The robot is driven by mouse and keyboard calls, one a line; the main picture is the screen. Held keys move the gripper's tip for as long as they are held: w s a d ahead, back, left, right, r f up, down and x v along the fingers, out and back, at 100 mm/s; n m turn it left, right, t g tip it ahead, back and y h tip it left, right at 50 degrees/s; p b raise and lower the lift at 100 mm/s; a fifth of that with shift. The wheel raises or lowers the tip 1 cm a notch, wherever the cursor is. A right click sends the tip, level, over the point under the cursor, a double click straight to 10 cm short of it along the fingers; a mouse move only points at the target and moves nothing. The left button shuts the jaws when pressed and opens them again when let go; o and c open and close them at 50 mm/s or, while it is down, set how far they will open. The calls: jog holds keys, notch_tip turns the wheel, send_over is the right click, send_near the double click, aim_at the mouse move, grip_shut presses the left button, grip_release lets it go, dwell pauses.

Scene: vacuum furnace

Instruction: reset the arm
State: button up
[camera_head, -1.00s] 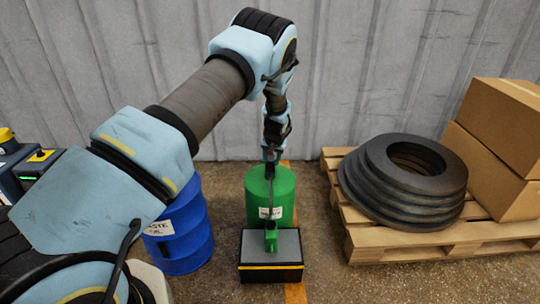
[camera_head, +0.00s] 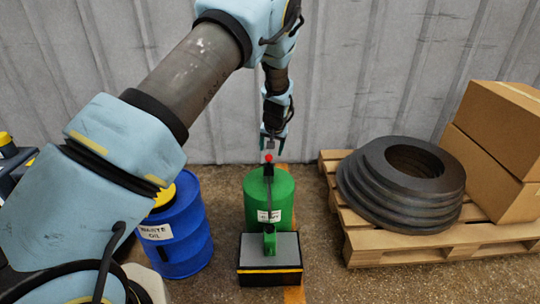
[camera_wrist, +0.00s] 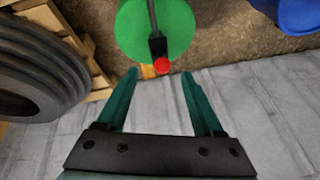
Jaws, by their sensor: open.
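My gripper (camera_head: 274,138) hangs in front of the grey wall, above a lever with a red knob (camera_head: 268,158). In the wrist view my gripper (camera_wrist: 155,75) shows two green fingers spread apart with nothing between them. The red knob (camera_wrist: 161,65) lies just beyond the fingertips in that view, apart from them. The lever rises from a green bracket (camera_head: 269,240) on a grey-topped black box (camera_head: 255,270). My arm reaches in from the left, raised.
A green drum (camera_head: 282,190) stands behind the box. A blue waste oil drum (camera_head: 181,235) is at left. A pallet (camera_head: 400,243) at right bears stacked black rings (camera_head: 375,190) and cardboard boxes (camera_head: 500,155). The corrugated wall (camera_head: 350,60) is close behind.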

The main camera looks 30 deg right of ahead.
jog(key=shift+v, duration=1.1)
jog(key=shift+a, duration=0.1)
jog(key=s+a+r+n+g, duration=0.15)
jog(key=a+r, duration=0.35)
jog(key=a, duration=0.8)
jog(key=a+r+n, duration=0.3)
jog(key=a+r, duration=0.2)
jog(key=a, duration=0.7)
jog(key=s+a+r+n+g+y, duration=0.1)
jog(key=s+a+r, duration=0.2)
jog(key=s+a, duration=0.6)
jog(key=s+a+r+n+g, duration=0.1)
jog(key=s+a+r+n, duration=0.15)
jog(key=s+a, duration=0.6)
notch_tip(320, 180, up, 19)
jog(key=m+p, duration=0.1)
jog(key=p, duration=1.7)
jog(key=shift+w+f+p, duration=0.15)
jog(key=shift+w+p, duration=0.25)
jog(key=shift+w, duration=0.1)
